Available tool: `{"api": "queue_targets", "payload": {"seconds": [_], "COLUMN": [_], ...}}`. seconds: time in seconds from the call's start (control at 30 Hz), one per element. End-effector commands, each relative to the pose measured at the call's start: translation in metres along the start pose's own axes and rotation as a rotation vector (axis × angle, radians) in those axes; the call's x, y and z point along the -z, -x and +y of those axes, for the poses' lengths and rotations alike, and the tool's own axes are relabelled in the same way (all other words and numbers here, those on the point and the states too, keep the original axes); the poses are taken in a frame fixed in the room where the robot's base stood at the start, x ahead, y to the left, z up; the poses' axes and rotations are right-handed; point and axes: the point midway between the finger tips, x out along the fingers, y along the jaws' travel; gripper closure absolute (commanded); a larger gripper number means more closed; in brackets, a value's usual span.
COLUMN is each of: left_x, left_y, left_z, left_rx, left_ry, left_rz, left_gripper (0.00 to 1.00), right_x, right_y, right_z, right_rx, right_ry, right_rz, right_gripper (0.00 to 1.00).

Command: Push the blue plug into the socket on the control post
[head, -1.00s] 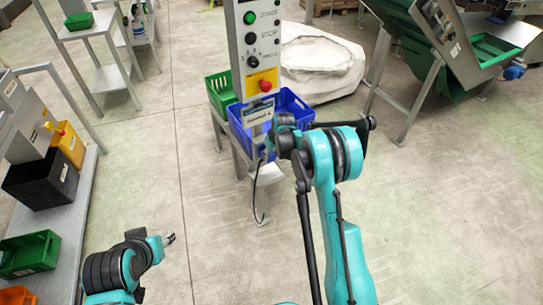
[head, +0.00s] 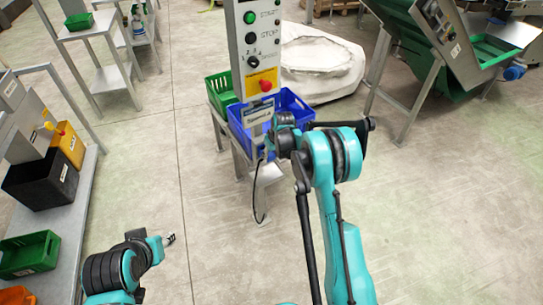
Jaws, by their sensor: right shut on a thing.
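The control post (head: 240,50) stands upright at the top middle, with a green button, a knob, a red button on a yellow plate and a label plate lower down. My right gripper (head: 268,150) is low at the front of the post, just below the label plate, and is mostly hidden by my wrist. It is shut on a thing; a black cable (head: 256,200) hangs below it. The blue plug and the socket cannot be made out, so I cannot tell whether they touch. My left gripper (head: 171,239) is low at the left, away from the post; its finger opening is too small to judge.
A blue crate (head: 293,103) and a green crate (head: 217,88) sit on a stand behind the post. A metal bench (head: 84,200) with bins runs along the left. A white sack (head: 322,65) and a green conveyor (head: 440,65) are behind at right. The floor between is clear.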

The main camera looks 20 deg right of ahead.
Motion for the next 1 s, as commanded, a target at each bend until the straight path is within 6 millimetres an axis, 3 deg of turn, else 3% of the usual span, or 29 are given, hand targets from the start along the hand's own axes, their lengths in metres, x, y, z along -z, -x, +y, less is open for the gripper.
{"api": "queue_targets", "payload": {"seconds": [0.37,0.4,0.47,0.5,0.83,1.0], "left_x": [0.000,0.000,0.000,0.000,0.000,0.000], "left_y": [0.000,0.000,0.000,0.000,0.000,0.000], "left_z": [0.000,0.000,0.000,0.000,0.000,0.000], "left_rx": [0.000,0.000,0.000,0.000,0.000,0.000], "left_ry": [0.000,0.000,0.000,0.000,0.000,0.000], "left_rz": [0.000,0.000,0.000,0.000,0.000,0.000], "left_gripper": [0.60,0.60,0.60,0.60,0.60,0.60], "right_x": [0.007,0.008,0.007,0.007,0.007,0.007], "right_y": [-0.002,-0.002,-0.002,-0.002,0.001,0.023], "right_z": [0.000,0.000,0.000,0.000,0.000,0.000], "right_rx": [0.000,0.000,0.000,0.000,0.000,0.000], "right_ry": [0.000,0.000,0.000,0.000,0.000,0.000], "right_rz": [0.000,0.000,0.000,0.000,0.000,0.000], "right_gripper": [0.91,0.56,0.40,0.37,0.37,0.37]}}
